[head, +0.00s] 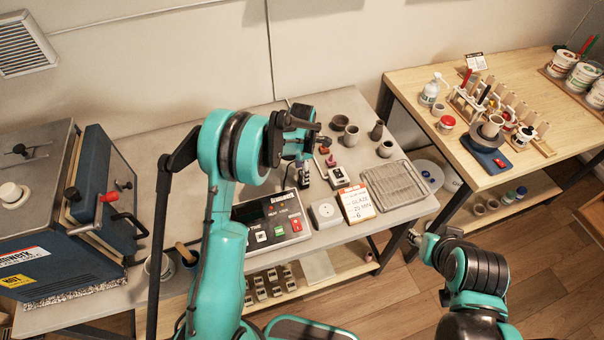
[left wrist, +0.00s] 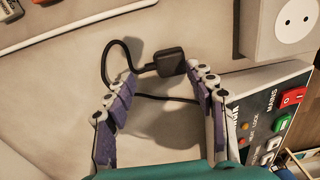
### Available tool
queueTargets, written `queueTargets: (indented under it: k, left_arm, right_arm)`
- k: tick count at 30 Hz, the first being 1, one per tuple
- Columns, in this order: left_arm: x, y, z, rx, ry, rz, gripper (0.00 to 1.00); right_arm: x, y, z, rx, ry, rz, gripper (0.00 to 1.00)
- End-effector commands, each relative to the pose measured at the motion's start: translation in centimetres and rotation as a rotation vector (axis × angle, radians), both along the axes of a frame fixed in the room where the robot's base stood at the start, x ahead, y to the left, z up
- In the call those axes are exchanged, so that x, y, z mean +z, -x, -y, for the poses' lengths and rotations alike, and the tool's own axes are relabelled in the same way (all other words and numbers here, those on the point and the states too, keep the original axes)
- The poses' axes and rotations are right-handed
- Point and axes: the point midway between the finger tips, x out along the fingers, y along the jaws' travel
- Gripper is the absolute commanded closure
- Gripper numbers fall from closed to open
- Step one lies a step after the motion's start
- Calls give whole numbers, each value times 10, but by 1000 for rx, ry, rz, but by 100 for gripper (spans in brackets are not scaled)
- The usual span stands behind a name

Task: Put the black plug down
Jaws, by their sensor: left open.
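The black plug (left wrist: 168,62) lies on the grey tabletop in the left wrist view, its thin black cord (left wrist: 106,66) curling off to the left and back below. My left gripper (left wrist: 166,78) is open, with one purple-padded finger on each side of the plug. The right fingertip is close beside the plug; I cannot tell whether it touches. In the head view my left gripper (head: 303,178) points down over the grey table (head: 375,240), and the plug is too small to make out there. My right gripper (head: 414,238) is low, off the table's right end; its jaws are unclear.
A white socket box (head: 325,212) and a control box (head: 272,222) stand close to the left gripper. A glaze card (head: 356,203), a wire rack (head: 396,186) and small pots (head: 351,136) lie to the right. A blue kiln (head: 55,210) fills the left.

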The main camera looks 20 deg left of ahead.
Motion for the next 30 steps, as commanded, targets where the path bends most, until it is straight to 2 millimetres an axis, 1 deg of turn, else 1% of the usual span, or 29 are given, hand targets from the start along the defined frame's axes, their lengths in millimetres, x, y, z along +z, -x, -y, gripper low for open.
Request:
queueTargets:
  k: [1, 3, 6, 9, 12, 16, 19, 20, 23, 24, 26, 27, 29, 30]
  left_arm:
    - [15, 1, 0, 0, 0, 0, 45]
    - [32, 0, 0, 0, 0, 0, 45]
    - [54, 0, 0, 0, 0, 0, 45]
    - [72, 0, 0, 0, 0, 0, 45]
    - [85, 0, 0, 0, 0, 0, 45]
    - [96, 2, 0, -14, 0, 4, 45]
    - [113, 11, 0, -96, -1, 27, 45]
    - [121, 15, 0, -139, -2, 40, 45]
    - [152, 38, 0, -338, -17, 98, 45]
    - [166, 49, 0, -435, -27, 125, 45]
    - [184, 68, -1, -586, -50, 168, 45]
    - [195, 80, -1, -687, -68, 194, 45]
    - [209, 100, -1, -837, -102, 232, 45]
    - [216, 114, -1, -936, -129, 255, 45]
  right_arm:
    - [3, 0, 0, 0, 0, 0, 60]
    - [6, 0, 0, 0, 0, 0, 60]
    - [9, 0, 0, 0, 0, 0, 60]
    - [12, 0, 0, 0, 0, 0, 60]
    - [13, 0, 0, 0, 0, 0, 60]
    - [14, 0, 0, 0, 0, 0, 60]
    - [14, 0, 0, 0, 0, 0, 60]
    - [14, 0, 0, 0, 0, 0, 60]
    - [14, 0, 0, 0, 0, 0, 60]
    - [14, 0, 0, 0, 0, 0, 60]
    - [14, 0, 0, 0, 0, 0, 60]
    - [14, 0, 0, 0, 0, 0, 60]
    - [14, 0, 0, 0, 0, 0, 60]
    - [14, 0, 0, 0, 0, 0, 60]
